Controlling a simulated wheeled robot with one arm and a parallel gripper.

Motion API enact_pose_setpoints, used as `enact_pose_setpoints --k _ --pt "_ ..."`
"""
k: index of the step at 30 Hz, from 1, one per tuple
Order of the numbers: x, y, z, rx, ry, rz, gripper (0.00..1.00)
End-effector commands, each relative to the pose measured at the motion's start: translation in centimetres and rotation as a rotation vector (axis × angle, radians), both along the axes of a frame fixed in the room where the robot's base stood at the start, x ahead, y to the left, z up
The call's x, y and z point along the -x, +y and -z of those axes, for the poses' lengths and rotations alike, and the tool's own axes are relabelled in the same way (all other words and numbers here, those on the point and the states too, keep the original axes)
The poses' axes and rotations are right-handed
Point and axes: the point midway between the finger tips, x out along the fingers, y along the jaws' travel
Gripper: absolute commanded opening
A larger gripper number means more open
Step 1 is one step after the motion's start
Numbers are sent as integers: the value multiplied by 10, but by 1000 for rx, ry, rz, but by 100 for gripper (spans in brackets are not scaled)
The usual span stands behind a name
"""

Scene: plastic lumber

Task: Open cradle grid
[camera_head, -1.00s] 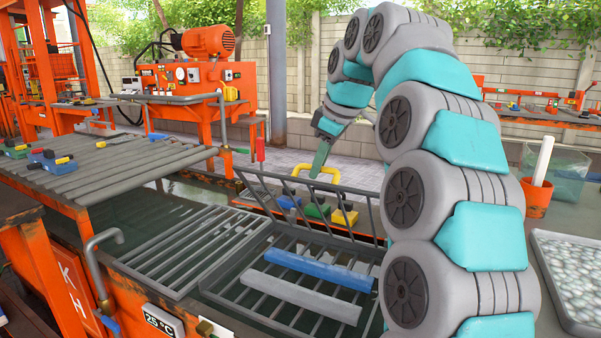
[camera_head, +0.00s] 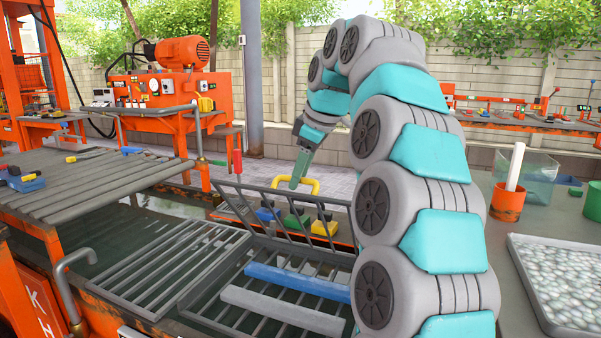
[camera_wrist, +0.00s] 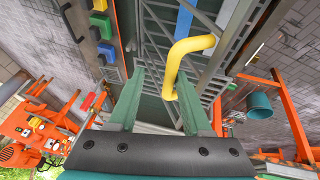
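The cradle grid (camera_head: 287,208) is a dark barred lid, tilted up along the far side of the cradle (camera_head: 195,290). Its yellow handle (camera_head: 312,184) stands at the top edge. A blue plank (camera_head: 298,280) and a grey plank (camera_head: 282,310) lie on the cradle's bars. My gripper (camera_head: 296,178), with green fingers pointing down, is at the handle. In the wrist view my gripper (camera_wrist: 160,80) has its fingers apart. The yellow handle (camera_wrist: 190,48) curves past the right finger, its lower end showing between the fingers. I cannot tell whether they touch.
A flat grid (camera_head: 165,270) lies left of the cradle, above dark water. Blue, green and yellow blocks (camera_head: 297,219) sit behind the lid. An orange cup (camera_head: 507,202) and a tray of pale pellets (camera_head: 570,280) stand at the right. A bent pipe (camera_head: 66,285) rises at the near left.

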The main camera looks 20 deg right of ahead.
Motion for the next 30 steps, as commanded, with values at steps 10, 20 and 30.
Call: enact_pose_setpoints --k 10,20,30 --pt "0 0 -2 -1 -2 -1 47" --pt "4 -3 -11 0 -2 1 47" --pt "35 -18 -11 0 -3 2 47"
